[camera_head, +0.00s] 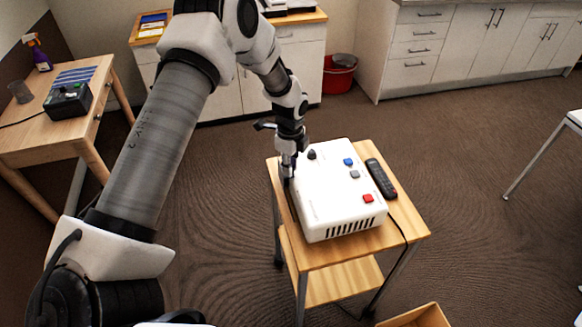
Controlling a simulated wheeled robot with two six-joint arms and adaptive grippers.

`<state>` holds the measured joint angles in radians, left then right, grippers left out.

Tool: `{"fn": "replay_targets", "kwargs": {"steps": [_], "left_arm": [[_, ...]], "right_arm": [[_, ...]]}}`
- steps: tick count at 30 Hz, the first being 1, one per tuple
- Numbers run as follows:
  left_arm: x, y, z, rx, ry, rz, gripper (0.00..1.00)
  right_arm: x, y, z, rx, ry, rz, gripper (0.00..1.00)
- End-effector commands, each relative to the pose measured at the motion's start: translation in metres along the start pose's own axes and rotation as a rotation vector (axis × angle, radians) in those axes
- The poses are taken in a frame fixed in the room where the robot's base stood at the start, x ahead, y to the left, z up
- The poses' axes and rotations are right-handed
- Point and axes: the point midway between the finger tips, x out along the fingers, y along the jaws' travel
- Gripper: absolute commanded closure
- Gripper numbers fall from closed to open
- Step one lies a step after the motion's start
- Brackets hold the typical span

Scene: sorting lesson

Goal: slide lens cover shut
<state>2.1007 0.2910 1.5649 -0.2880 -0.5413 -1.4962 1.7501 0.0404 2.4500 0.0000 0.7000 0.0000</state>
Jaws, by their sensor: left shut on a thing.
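A white projector-like box (335,190) sits on a small wooden cart. Its top has a black knob (311,154), a blue button (348,161), a grey button (354,174) and a red button (367,198). A dark vent is on its front side. My left gripper (288,172) points down at the box's left side, near the back corner. It is shut on a small part there, which I take to be the lens cover. The fingers mostly hide that part, so how far it is slid cannot be told. My right gripper is not in view.
A black remote (381,178) lies right of the box on the cart (408,222). A dark cable hangs over the cart's right side. A wooden table (30,145) with a black device stands at left. A wooden box (425,317) is at the bottom.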

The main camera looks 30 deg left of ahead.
Motion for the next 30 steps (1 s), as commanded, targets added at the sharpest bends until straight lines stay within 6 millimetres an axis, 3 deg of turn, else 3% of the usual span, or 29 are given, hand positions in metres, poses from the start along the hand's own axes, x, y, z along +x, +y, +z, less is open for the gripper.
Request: {"fn": "replay_targets", "kwargs": {"steps": [2,3,4,5,13,17,30], "left_arm": [[-0.004,-0.005,0.0,-0.001,0.0,-0.014,1.0],[-0.005,-0.005,0.0,-0.001,0.0,-0.015,0.7],[-0.005,-0.005,0.0,-0.001,0.0,-0.015,0.6],[-0.005,-0.005,0.0,-0.001,0.0,-0.015,0.55],[-0.003,-0.003,0.0,-0.001,0.0,-0.009,0.55],[-0.013,-0.003,0.0,-0.001,0.001,-0.011,0.55],[-0.112,-0.003,0.0,0.0,0.0,-0.012,0.55]], "right_arm": [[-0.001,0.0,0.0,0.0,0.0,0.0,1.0],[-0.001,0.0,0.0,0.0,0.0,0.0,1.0],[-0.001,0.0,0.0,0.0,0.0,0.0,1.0],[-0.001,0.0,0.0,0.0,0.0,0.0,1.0],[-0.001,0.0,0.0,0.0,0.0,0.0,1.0],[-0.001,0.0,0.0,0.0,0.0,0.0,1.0],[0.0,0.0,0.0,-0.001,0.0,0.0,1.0]]}}
